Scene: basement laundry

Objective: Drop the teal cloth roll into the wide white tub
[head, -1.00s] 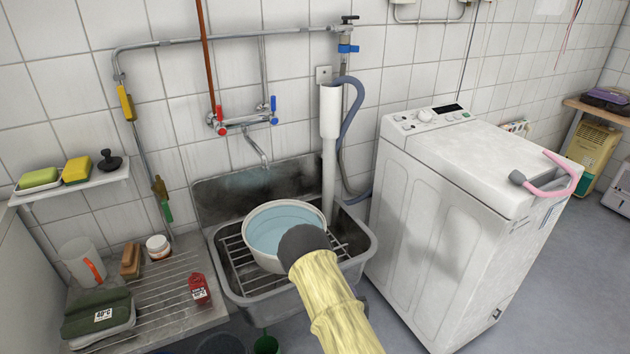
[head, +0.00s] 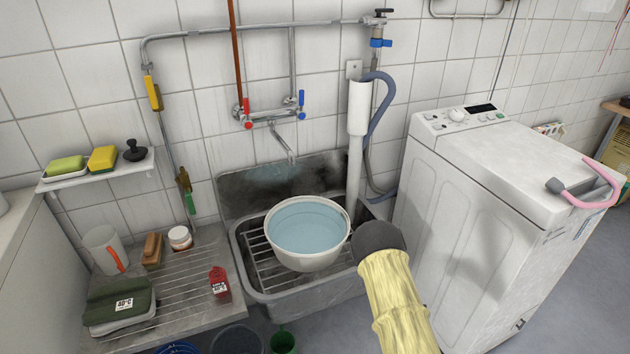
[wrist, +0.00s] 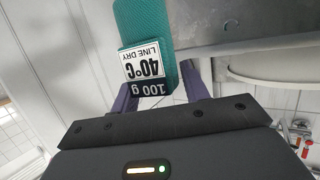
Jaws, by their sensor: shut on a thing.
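The teal cloth roll (wrist: 145,28), with a white and black "40°C line dry, 100 g" label, is in my gripper (wrist: 160,95) in the wrist view. The purple fingers are shut on it, one at each side. In the head view the roll and fingers are hidden behind the dark end of my yellow-sleeved arm. The wide white tub (head: 310,262) holds pale blue water and sits over a wire rack in the grey sink. My arm's dark end appears just right of the tub in the head view. The gripper's height over the sink cannot be told.
The grey sink (head: 262,296) has a tap (head: 284,145) behind the tub. A white standpipe (head: 356,150) with a hose rises at its right, beside the washing machine (head: 470,195). The drainboard at left holds a dark green bundle (head: 112,300), a red bottle (head: 219,283) and a jug (head: 103,250).

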